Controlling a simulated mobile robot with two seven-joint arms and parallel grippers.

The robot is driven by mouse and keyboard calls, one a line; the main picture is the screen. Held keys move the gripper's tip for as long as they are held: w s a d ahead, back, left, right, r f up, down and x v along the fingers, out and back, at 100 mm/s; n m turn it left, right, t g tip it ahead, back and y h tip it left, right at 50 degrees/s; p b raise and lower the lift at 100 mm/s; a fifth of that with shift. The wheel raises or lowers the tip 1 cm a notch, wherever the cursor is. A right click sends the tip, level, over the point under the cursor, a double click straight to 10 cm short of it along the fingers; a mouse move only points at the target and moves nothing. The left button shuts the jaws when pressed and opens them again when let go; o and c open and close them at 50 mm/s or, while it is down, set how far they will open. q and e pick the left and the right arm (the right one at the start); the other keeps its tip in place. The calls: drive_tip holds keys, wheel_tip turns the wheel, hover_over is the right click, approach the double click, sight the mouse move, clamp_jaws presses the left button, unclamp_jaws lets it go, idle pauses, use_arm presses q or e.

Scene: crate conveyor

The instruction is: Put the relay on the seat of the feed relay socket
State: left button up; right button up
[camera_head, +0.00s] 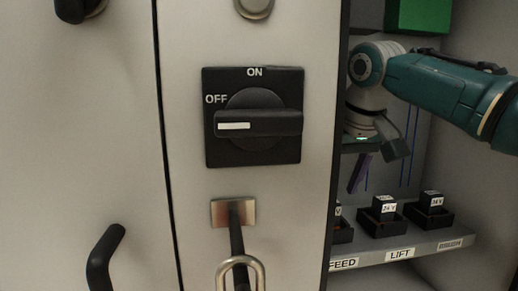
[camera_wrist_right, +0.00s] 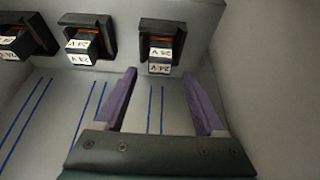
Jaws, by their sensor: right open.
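The feed relay socket (camera_head: 343,233) is partly hidden behind the door edge in the head view, above the FEED label. A black relay (camera_head: 338,211) with a white "V" label shows in it. In the right wrist view, where labels appear upside down, a black relay (camera_wrist_right: 160,52) sits in the rightmost socket (camera_wrist_right: 145,24), apparently the feed one. My right gripper (camera_head: 356,187), with purple fingers, is inside the cabinet above the shelf. It also shows in the right wrist view (camera_wrist_right: 163,85), open and empty, with its tips short of that relay. My left gripper is not in view.
The lift socket (camera_head: 381,226) and the socket to its right (camera_head: 430,217) hold black relays (camera_head: 384,206) (camera_head: 431,199). The grey door carries a rotary switch (camera_head: 253,117) and a padlock (camera_head: 240,263). A green box (camera_head: 418,15) is at top right. A side wall (camera_wrist_right: 265,80) is close.

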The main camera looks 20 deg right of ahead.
drive_tip(key=v, duration=0.6)
drive_tip(key=shift+r, duration=0.3)
drive_tip(key=shift+s, duration=0.15)
